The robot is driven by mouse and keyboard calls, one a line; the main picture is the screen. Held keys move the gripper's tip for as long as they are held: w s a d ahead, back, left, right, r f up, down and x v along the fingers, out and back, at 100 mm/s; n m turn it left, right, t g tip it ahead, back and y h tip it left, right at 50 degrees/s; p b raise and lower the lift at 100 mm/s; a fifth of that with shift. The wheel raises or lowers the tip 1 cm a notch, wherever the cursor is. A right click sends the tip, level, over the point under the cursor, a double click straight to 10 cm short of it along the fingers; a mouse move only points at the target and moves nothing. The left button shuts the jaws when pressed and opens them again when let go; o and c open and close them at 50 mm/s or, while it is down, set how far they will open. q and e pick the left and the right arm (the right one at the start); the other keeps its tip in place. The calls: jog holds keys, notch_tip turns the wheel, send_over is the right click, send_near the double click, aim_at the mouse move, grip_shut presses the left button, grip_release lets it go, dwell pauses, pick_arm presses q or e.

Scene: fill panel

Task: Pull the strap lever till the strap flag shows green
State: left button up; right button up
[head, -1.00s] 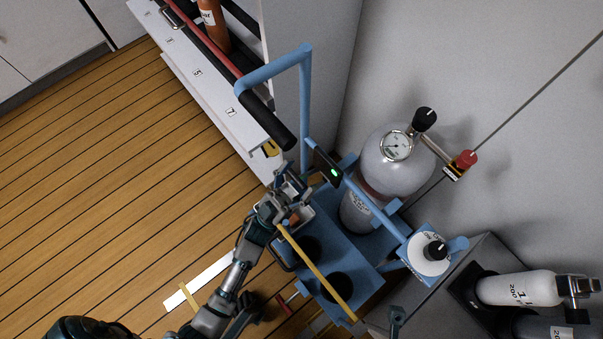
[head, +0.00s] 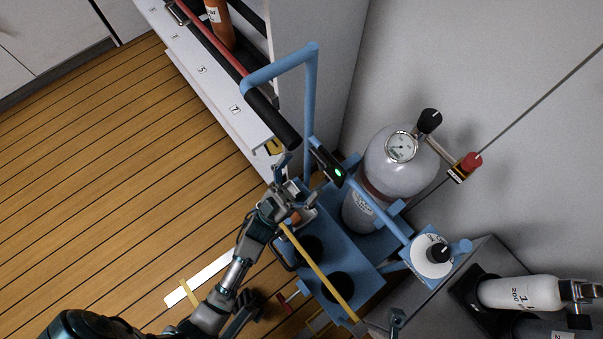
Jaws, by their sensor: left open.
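My left gripper (head: 292,180) is open, at the upper left corner of the blue cart (head: 318,262). One finger points up and the other reaches right, towards the cart's upright. A yellow strap (head: 318,268) runs from just below the gripper down across the cart deck to the lower right. A small orange and white part (head: 298,216) sits under the gripper, partly hidden; I cannot tell whether it is the strap lever. A black box with a green spot (head: 338,172) is on the cart's blue rail; I cannot tell whether it is the strap flag.
A grey cylinder with a gauge (head: 401,147) stands on the cart. The cart's blue handle with black grip (head: 272,119) rises beside a white numbered shelf (head: 205,75). A white bottle (head: 518,289) lies at right. Wooden floor (head: 110,170) is clear at left.

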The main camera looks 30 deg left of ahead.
pick_arm(q)
notch_tip(320, 180, up, 8)
jog(key=shift+r, duration=0.15)
dwell(0.5)
